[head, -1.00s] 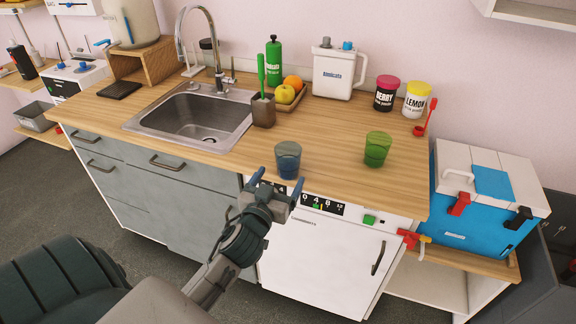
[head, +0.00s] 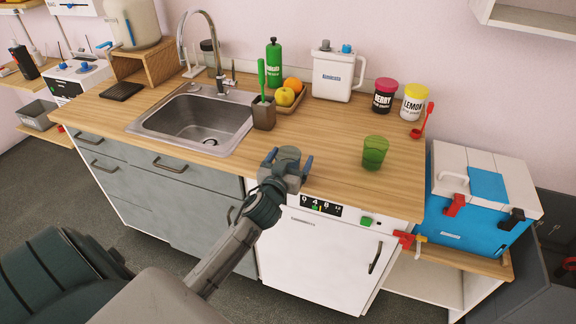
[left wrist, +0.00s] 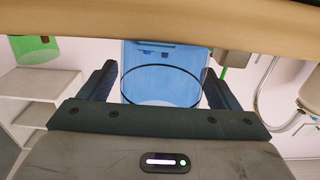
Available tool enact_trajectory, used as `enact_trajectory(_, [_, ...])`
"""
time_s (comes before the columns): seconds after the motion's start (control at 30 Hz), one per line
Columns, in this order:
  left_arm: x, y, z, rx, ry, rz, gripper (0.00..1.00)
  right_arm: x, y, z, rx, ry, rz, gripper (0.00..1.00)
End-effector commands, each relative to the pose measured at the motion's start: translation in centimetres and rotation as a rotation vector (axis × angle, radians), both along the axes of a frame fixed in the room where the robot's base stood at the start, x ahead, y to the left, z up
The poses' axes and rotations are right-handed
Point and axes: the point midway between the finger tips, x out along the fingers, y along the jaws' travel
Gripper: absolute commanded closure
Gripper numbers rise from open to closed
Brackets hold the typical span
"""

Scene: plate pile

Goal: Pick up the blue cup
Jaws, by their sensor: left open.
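The blue cup (left wrist: 160,72) fills the middle of the left wrist view, see-through, between the two dark blue fingers of my left gripper (left wrist: 160,88). A gap shows between the cup and each finger. In the head view my left gripper (head: 289,161) is open at the front edge of the counter, over the spot where the cup stands, and hides the cup. My right gripper is not in view.
A green cup (head: 375,152) stands on the wooden counter (head: 335,125) to the right; it also shows in the left wrist view (left wrist: 33,48). Behind are a brown holder (head: 263,113), a fruit tray (head: 290,106) and a white jug (head: 334,75). The sink (head: 190,118) is to the left.

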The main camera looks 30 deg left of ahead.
Motion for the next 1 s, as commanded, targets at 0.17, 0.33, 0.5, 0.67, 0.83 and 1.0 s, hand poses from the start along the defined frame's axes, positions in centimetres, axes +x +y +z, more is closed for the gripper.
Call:
enact_trajectory(0.17, [0.0, 0.0, 0.0, 0.000, 0.000, 0.000, 0.39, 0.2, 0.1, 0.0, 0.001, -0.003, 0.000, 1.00])
enact_trajectory(0.33, [0.0, 0.0, 0.0, 0.000, 0.001, 0.000, 0.62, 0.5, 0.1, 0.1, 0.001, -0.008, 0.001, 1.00])
enact_trajectory(0.5, [0.0, 0.0, 0.0, 0.000, 0.001, 0.000, 0.62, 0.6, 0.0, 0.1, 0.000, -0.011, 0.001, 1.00])
enact_trajectory(0.67, [0.0, 0.0, 0.1, 0.000, 0.000, 0.001, 0.62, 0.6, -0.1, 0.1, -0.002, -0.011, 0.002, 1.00])
enact_trajectory(0.83, [0.0, 0.0, 1.1, 0.001, -0.003, 0.001, 0.62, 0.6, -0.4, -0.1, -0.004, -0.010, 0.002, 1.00])
enact_trajectory(1.0, [0.0, 0.0, 3.2, 0.000, -0.005, 0.001, 0.62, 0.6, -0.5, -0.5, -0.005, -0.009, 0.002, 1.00])
